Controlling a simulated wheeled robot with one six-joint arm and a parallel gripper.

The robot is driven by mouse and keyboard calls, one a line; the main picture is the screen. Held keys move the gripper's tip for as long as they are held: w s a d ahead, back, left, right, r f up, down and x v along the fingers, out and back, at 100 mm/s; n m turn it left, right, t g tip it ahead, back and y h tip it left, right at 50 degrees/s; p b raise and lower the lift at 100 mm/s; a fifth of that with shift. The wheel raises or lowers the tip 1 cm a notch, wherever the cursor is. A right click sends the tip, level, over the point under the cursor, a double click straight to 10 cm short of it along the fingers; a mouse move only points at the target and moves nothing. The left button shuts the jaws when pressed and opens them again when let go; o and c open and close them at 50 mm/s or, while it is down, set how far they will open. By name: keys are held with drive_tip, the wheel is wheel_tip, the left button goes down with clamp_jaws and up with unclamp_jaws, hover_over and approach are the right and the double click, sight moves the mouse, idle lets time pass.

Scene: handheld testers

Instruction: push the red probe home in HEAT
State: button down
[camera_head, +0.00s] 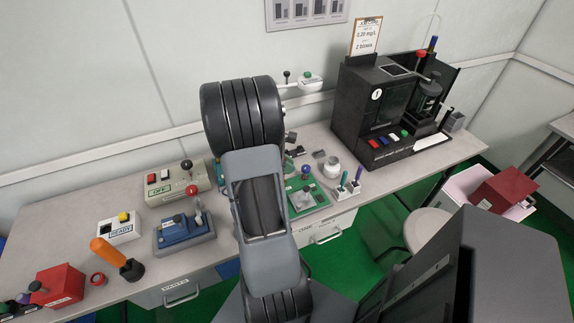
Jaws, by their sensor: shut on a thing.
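I cannot make out a HEAT label or a clear red probe. My gripper is hidden behind my own arm, which fills the middle of the view. A small stand (347,190) on the bench holds thin sticks with green and purple tops; no red one shows there. A green board (308,197) with a blue knob is partly covered by my arm. A red cap (421,54) sits at the top of the black machine (378,107), beside a blue-topped stick (433,44).
On the left of the bench are a beige OFF box (161,190), a blue device (184,234), a white READY box (119,231), an orange-handled tool (106,250) and a red box (60,285). A white cup (332,167) stands near the black machine.

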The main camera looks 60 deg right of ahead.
drive_tip(key=shift+f+b, duration=0.85)
drive_tip(key=shift+f, duration=0.5)
drive_tip(key=c, duration=1)
unclamp_jaws()
drive_tip(key=p+v, duration=0.1)
drive_tip(key=v, duration=1.3)
drive_tip(key=shift+p, duration=0.3)
